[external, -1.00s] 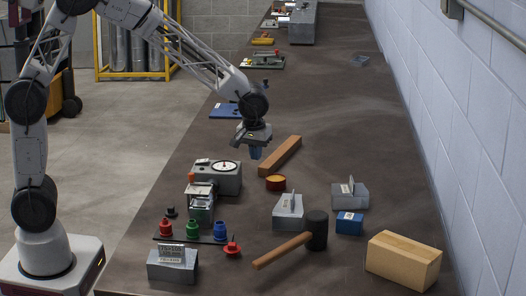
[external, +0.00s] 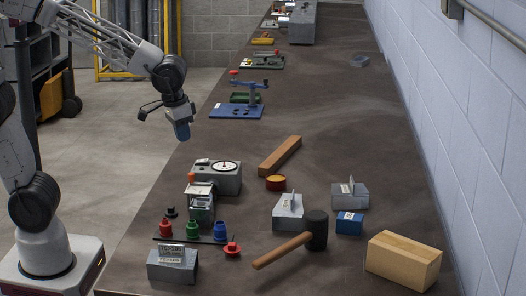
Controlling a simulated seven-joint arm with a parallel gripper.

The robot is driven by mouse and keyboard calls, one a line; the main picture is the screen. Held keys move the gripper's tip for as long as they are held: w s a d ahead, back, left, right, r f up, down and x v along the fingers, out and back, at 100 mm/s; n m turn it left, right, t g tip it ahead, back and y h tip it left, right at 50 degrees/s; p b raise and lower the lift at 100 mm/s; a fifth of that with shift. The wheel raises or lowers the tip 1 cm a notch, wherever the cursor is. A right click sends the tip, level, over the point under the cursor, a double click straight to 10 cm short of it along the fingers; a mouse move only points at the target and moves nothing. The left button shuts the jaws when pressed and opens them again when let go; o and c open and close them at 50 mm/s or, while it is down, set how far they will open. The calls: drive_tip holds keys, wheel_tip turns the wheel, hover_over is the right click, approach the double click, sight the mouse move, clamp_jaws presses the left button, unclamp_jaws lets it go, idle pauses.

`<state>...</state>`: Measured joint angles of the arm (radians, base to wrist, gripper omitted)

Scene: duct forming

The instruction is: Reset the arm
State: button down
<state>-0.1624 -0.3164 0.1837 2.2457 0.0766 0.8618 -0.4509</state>
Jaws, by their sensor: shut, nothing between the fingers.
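My gripper (external: 182,131) points down at the left edge of the long dark workbench (external: 330,120), in the upper left of the external view. It is shut and holds nothing. It is apart from everything on the bench. Behind it and to its right stands a blue tool with a lever (external: 238,109). My arm reaches in from the left over the floor.
The bench's right middle is clear.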

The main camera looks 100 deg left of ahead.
drive_tip(key=s+d+m, duration=0.3)
drive_tip(key=s+d, duration=0.1)
drive_tip(key=s, duration=0.5)
drive_tip(key=s+d+m+h, duration=0.1)
drive_tip(key=s+d+m, duration=0.2)
drive_tip(key=s, duration=0.6)
drive_tip(key=shift+s+d+r+m+t, duration=0.25)
drive_tip(key=shift+d+r+m+t, duration=0.15)
drive_tip(key=shift+d, duration=0.75)
unclamp_jaws()
idle(0.7)
drive_tip(key=shift+w, duration=0.1)
